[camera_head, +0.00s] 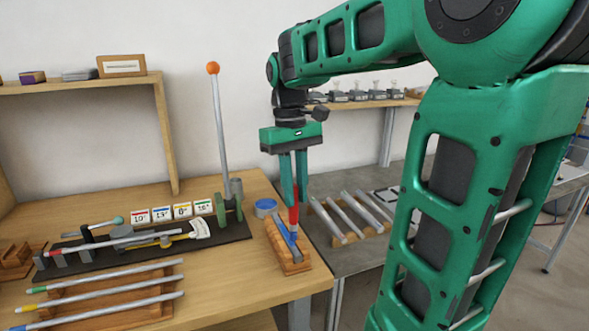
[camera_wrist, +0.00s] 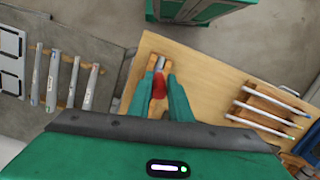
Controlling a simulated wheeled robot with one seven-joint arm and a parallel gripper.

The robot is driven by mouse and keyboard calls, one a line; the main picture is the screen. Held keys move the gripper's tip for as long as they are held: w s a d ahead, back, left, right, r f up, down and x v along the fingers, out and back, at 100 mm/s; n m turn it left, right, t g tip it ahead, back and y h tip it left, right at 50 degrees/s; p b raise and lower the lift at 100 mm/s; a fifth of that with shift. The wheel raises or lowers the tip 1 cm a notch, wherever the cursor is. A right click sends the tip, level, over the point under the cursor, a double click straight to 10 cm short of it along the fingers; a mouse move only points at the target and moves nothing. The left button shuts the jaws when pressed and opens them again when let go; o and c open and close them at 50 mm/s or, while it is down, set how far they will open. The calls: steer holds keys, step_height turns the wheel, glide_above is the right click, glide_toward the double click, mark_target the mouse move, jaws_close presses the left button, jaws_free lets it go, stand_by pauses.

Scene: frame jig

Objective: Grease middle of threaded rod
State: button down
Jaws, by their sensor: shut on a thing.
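The tool also shows between the fingers in the wrist view (camera_wrist: 158,84). Below it is a small wooden cradle (camera_head: 290,266) at the right front of the wooden table. A blue and grey rod-like piece (camera_head: 281,232) lies along the cradle; I cannot make out threads on it. The tool's lower end is over or beside this piece; contact cannot be told.
Left on the table are a dark jig board (camera_head: 140,254) with an upright orange-knobbed lever (camera_head: 218,120), number cards, and a rack of colour-tipped rods (camera_head: 110,287). Right, a grey bench (camera_head: 335,258) holds several metal rods (camera_head: 352,214). A shelf (camera_head: 80,86) stands behind.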

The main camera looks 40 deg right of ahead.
step_height(320, 180, up, 3)
steer(key=shift+a+f, duration=0.1)
steer(key=shift+f, duration=0.1)
steer(key=shift+r, duration=1.55)
